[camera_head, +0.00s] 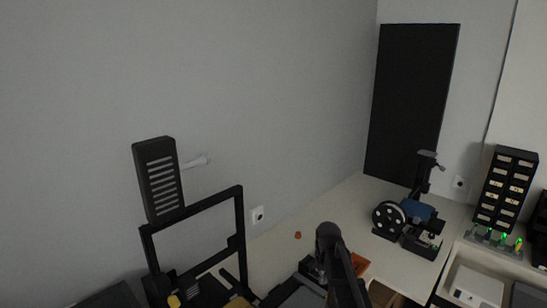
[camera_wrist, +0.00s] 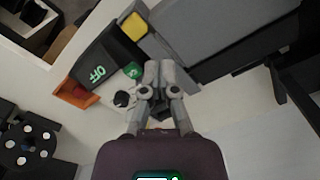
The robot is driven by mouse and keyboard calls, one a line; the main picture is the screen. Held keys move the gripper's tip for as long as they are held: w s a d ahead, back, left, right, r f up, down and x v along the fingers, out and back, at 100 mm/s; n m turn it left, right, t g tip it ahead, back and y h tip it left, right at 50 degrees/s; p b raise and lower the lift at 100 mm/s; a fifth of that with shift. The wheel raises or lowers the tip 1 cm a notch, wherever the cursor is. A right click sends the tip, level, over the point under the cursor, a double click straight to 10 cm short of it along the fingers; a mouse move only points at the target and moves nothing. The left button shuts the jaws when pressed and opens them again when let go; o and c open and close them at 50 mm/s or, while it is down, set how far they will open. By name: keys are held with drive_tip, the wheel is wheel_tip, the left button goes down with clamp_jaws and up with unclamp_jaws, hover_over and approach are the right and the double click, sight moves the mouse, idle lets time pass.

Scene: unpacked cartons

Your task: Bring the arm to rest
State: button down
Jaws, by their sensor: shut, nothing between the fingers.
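My gripper (camera_wrist: 160,70) shows in the wrist view with its two grey fingers together and nothing between them. It is above the pale worktop, over small parts beside a dark box with green "OFF" lettering (camera_wrist: 98,72). How far the fingertips are from these parts is hard to tell. In the head view my dark arm rises at the bottom centre, and the gripper itself cannot be made out there.
A black frame machine (camera_head: 240,215) stands left of my arm. An orange tray (camera_head: 359,264) lies close by on the right. Further right are a device with a spool (camera_head: 389,218) and a drawer cabinet (camera_head: 507,187). The worktop (camera_head: 345,205) behind is mostly clear.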

drive_tip(key=s+f+m, duration=0.1)
drive_tip(key=s, duration=1.4)
drive_tip(key=shift+s+a+m+b, duration=0.25)
drive_tip(key=shift+s+m+b, duration=0.15)
